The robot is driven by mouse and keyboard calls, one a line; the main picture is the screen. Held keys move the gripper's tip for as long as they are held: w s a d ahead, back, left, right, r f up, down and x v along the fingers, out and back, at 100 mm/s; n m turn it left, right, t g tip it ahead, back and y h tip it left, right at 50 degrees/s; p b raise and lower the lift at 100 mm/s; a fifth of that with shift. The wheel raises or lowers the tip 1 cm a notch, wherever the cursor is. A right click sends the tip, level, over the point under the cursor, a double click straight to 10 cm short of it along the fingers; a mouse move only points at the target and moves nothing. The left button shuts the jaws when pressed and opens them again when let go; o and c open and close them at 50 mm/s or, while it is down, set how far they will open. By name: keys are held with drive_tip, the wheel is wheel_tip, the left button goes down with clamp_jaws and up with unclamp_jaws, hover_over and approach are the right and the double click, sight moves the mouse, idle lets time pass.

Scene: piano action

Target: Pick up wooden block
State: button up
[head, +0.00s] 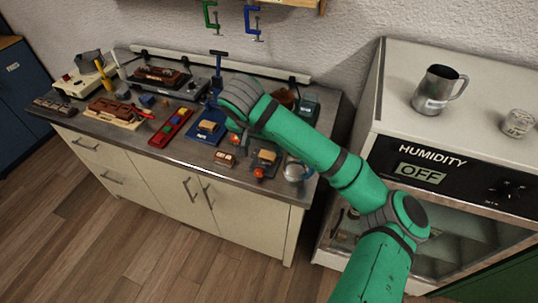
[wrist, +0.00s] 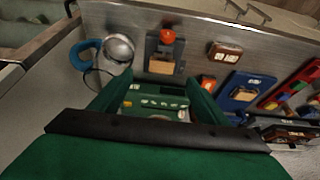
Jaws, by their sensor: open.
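Two small tan wooden blocks show on the bench; I cannot tell which one the task means. One wooden block (head: 267,156) sits on a dark grey base with a red knob, near the front right edge; it also shows in the wrist view (wrist: 162,68). The other tan block (head: 208,127) sits on a blue base, further left, and it too shows in the wrist view (wrist: 243,95). My gripper (wrist: 150,90) is open, its green fingers apart, with no wooden block between them. In the head view my arm mostly hides the gripper.
A green box with pale labels (wrist: 150,103) shows between my fingers in the wrist view. A round metal cup-like thing (head: 296,171) stands at the right front corner. A red tray (head: 171,128) and other tools crowd the left. The humidity cabinet (head: 440,165) stands right of the bench.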

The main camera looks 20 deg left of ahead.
hover_over(266, 157)
drive_tip(key=s, duration=0.2)
drive_tip(key=f, duration=0.5)
drive_tip(key=shift+s+d, duration=0.2)
drive_tip(key=shift+d, duration=0.1)
drive_tip(key=shift+a+x, duration=0.2)
drive_tip(key=shift+x, duration=2.3)
drive_tip(key=shift+s, duration=0.1)
drive_tip(key=c, duration=1.1)
